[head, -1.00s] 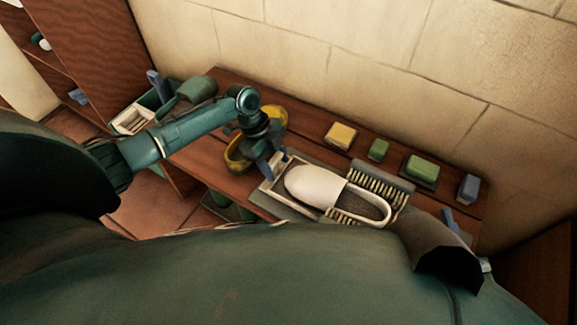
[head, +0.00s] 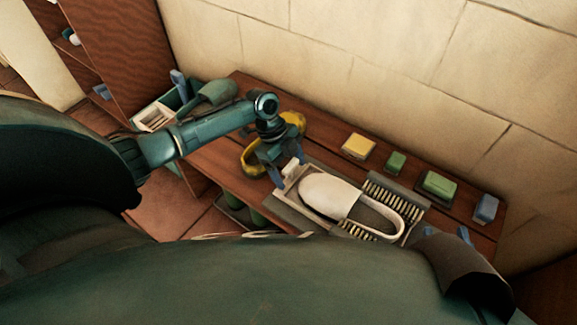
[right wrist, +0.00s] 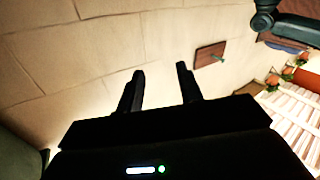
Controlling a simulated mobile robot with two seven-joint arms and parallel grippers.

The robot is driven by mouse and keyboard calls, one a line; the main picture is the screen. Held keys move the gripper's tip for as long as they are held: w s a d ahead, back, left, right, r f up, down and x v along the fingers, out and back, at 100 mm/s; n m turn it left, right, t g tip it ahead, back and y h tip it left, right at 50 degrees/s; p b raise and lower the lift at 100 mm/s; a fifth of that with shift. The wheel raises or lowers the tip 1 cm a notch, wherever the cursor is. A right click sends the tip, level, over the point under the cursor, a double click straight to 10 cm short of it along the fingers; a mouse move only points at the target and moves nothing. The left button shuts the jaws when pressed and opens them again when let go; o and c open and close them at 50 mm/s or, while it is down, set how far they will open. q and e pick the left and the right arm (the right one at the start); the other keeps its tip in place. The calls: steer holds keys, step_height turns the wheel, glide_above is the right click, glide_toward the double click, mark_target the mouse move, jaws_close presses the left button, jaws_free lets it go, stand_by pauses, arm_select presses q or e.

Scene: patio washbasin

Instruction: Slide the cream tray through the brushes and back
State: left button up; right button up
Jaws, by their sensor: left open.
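The cream tray (head: 297,204) lies on the wooden bench with a white slip-on shoe (head: 325,191) in it. The shoe's rear half lies between two rows of bristles, the far brush (head: 398,194) and the near brush (head: 355,230). A pale upright block (head: 291,169) stands at the tray's left end. My left gripper (head: 285,166) points down there, open, its blue fingers beside the block; contact is unclear. My right gripper (right wrist: 160,88) is open and empty in the right wrist view, facing the wall.
A yellow sponge (head: 359,146), green blocks (head: 438,185) and a blue-grey block (head: 486,208) line the bench's back by the stone wall. A green bin (head: 151,115) stands at left.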

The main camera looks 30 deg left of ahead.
arm_select(q)
steer(key=p+v, duration=0.3)
steer(key=v, duration=1)
steer(key=shift+p, duration=0.4)
arm_select(e)
steer(key=shift+s+d+f+m+g+h, duration=0.15)
steer(key=shift+d+m+g+h, duration=0.2)
steer(key=shift+g, duration=0.3)
steer(key=shift+s+d+m+g+h, duration=0.2)
steer(key=shift+m+g+h, duration=0.2)
steer(key=shift+g, duration=0.25)
arm_select(q)
steer(key=shift+r, duration=0.15)
